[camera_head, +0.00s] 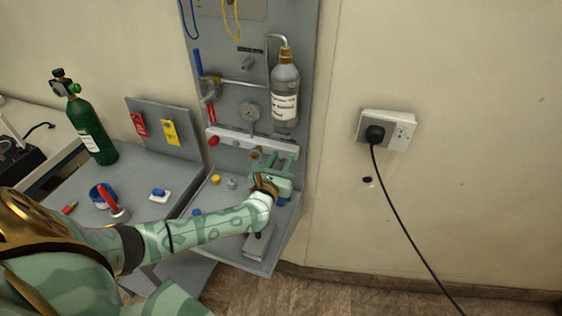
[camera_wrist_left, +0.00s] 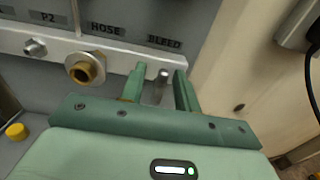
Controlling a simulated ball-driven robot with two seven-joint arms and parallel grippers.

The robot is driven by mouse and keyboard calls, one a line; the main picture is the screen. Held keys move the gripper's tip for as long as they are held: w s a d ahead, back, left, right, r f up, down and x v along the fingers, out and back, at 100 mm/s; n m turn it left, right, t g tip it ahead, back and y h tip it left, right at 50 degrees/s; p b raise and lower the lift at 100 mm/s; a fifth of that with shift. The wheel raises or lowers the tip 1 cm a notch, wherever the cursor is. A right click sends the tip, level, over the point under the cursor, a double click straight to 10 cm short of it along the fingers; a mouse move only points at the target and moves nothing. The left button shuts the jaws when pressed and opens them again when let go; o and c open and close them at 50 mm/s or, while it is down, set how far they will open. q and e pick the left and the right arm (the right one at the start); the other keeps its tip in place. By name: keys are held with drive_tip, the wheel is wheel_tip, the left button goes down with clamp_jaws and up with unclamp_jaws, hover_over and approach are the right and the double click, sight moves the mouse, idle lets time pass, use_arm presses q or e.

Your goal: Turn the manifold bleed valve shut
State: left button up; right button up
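The white manifold bar (camera_head: 240,138) runs across the lower panel in the head view. The bleed valve (camera_wrist_left: 163,76) shows as a small silver stem below BLEED. My left gripper (camera_head: 281,163) is at the bar's right end; its fingers also show in the left wrist view (camera_wrist_left: 160,84). They are open, one on each side of the stem, with gaps visible. The valve is not clear in the head view. My right gripper is not in view.
A brass hose fitting (camera_wrist_left: 84,69) sits left of the fingers. A grey bottle (camera_head: 285,95) and a gauge (camera_head: 250,112) are above the bar. A yellow cap (camera_head: 215,179) lies on the shelf. A wall socket (camera_head: 386,130) with a black cord is to the right.

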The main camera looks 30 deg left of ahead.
use_arm(q)
clamp_jaws()
